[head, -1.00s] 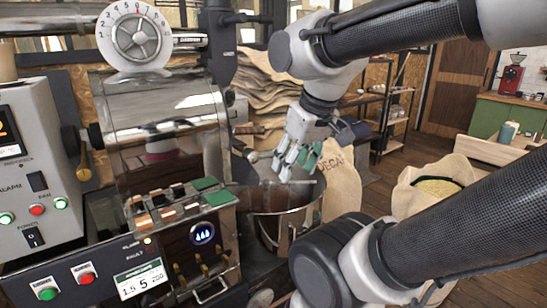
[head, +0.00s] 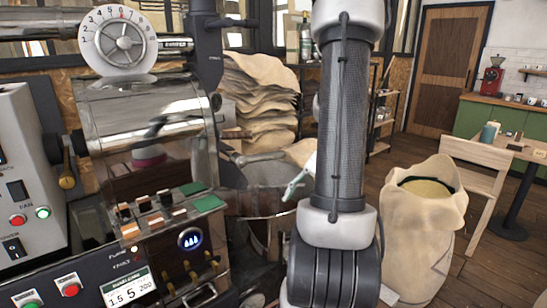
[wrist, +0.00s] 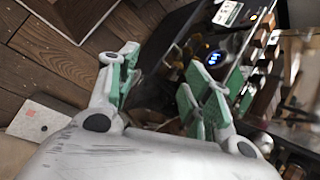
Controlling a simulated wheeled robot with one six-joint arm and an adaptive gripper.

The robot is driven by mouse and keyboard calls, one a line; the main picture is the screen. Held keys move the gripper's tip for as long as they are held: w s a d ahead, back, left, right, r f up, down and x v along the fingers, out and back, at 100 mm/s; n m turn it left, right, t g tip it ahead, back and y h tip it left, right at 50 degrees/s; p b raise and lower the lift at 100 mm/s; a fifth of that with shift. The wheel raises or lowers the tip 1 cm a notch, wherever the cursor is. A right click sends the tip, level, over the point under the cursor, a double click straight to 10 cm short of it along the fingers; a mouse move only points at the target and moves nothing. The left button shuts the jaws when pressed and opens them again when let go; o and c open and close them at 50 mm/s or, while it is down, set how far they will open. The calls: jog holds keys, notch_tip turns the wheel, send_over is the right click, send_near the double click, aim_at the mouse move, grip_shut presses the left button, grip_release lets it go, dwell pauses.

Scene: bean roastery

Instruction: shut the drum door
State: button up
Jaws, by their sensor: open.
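The roaster's shiny steel drum body (head: 150,120) stands at the left in the head view. I cannot make out the drum door as a separate part or tell how far open it is. A dark lever with a brass-coloured knob (head: 67,182) is at the body's left side. My gripper is mostly hidden behind my arm in the head view; one green-padded finger (head: 296,188) shows near the round cooling bin. In the wrist view my gripper (wrist: 160,75) is open and empty, its green-padded fingers spread, with the roaster's control panel (wrist: 225,55) beyond them, apart from it.
The round metal cooling bin (head: 252,203) stands right of the roaster. A grey control box (head: 22,165) is at far left. An open sack of beans (head: 415,225) stands on the wooden floor at right, near a pale chair (head: 478,190).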

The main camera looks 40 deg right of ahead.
jog(key=w+d+f+m+t+y, duration=0.2)
jog(key=w+d+f+m+t, duration=0.1)
jog(key=w+d+f+t, duration=0.15)
jog(key=m+t+h, duration=0.1)
jog(key=t+h, duration=0.1)
jog(key=t, duration=0.7)
send_near(278, 156)
jog(key=x, duration=0.4)
jog(key=shift+w+d+f, duration=0.1)
jog(key=shift+d, duration=0.05)
jog(key=shift+w, duration=0.2)
jog(key=x, duration=0.7)
jog(key=shift+w+a, duration=0.1)
jog(key=shift+a, duration=0.2)
jog(key=shift+c, duration=0.3)
grip_shut()
